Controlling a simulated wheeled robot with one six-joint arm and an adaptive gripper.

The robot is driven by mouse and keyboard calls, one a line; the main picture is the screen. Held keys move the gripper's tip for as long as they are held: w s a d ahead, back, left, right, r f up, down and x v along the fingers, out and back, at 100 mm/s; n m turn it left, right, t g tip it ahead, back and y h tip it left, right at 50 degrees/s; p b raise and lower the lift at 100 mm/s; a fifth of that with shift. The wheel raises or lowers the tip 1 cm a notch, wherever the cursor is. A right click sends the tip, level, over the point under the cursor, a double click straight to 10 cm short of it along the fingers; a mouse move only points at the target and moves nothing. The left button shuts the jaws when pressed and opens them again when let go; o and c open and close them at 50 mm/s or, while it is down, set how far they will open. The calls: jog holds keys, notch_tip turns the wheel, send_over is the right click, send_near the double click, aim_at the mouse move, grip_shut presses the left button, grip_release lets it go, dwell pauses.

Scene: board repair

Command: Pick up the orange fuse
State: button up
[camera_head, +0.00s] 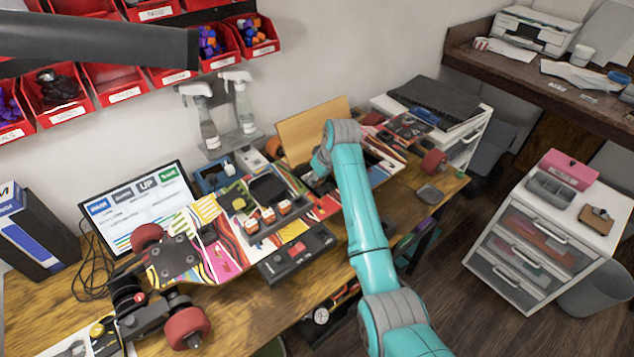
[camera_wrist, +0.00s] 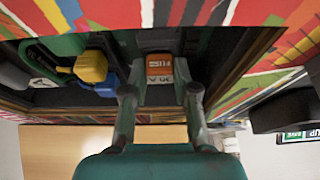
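The orange fuse (camera_wrist: 160,66) sits in a dark recess of the skateboard deck in the wrist view, with white lettering on its face. My gripper (camera_wrist: 160,92) is open, with one finger on each side of the fuse and a visible gap to it. The fingers do not appear to touch it. In the head view my gripper (camera_head: 319,172) reaches down at the deck's far part, and my own arm hides the fuse there.
In the wrist view a yellow part (camera_wrist: 90,66), a blue part (camera_wrist: 107,86) and a green part (camera_wrist: 62,45) lie left of the fuse. A monitor (camera_head: 140,207) and a wooden panel (camera_head: 305,130) stand on the bench.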

jog(key=shift+r, duration=0.1)
notch_tip(320, 180, up, 10)
jog(key=shift+f, duration=0.1)
dwell(0.6)
